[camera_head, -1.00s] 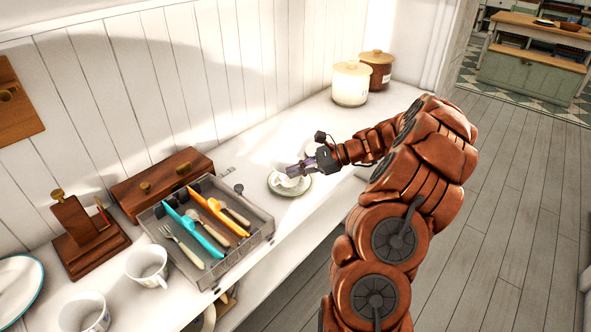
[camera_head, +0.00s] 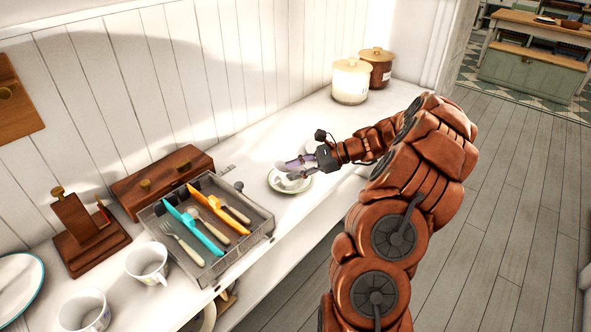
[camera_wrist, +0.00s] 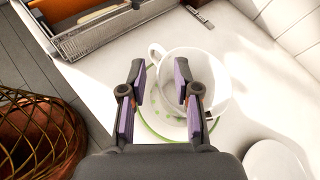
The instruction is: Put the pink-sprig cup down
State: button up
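A white cup (camera_wrist: 212,75) stands on a green-rimmed saucer (camera_wrist: 160,125) in the wrist view, its handle toward the upper left. No pink sprig can be made out on it. In the head view the cup (camera_head: 284,182) and saucer (camera_head: 304,189) are on the white counter, partly hidden by my gripper (camera_head: 284,170). My gripper (camera_wrist: 160,76) has its purple-padded fingers apart. The right finger overlaps the cup's opening and the left finger is outside it, over the saucer. I cannot tell whether either finger touches the cup.
A grey cutlery tray (camera_head: 262,232) is left of the saucer. Two white cups (camera_head: 147,264) (camera_head: 84,312) stand at the near left. Two lidded jars (camera_head: 351,83) (camera_head: 377,68) stand farther back. A woven basket (camera_wrist: 38,135) is below the counter edge.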

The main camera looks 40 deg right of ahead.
jog(key=shift+d+r, duration=0.15)
jog(key=shift+r, duration=0.1)
jog(key=b+v, duration=0.1)
jog(key=v, duration=1.1)
jog(key=w+a+r+n+g, duration=0.1)
jog(key=a+r+n+g, duration=0.15)
jog(key=a, duration=0.45)
jog(key=a+r+n+g, duration=0.1)
jog(key=a+n+g, duration=0.15)
jog(key=a, duration=0.55)
jog(key=s+a+n+g+h, duration=0.1)
jog(key=s+a+n+g, duration=0.15)
jog(key=a, duration=0.45)
jog(key=s+a+n+g+h, duration=0.1)
jog(key=s+a+n, duration=0.3)
jog(key=a, duration=0.4)
jog(key=s+a+f+n+g+h, duration=0.15)
jog(key=s+a+n+h, duration=0.4)
jog(key=s, duration=0.55)
jog(key=s+d+f+n+h, duration=0.2)
jog(key=s+n, duration=0.3)
jog(key=s, duration=0.5)
jog(key=shift+s+f+h, duration=0.35)
jog(key=shift+f+h, duration=0.2)
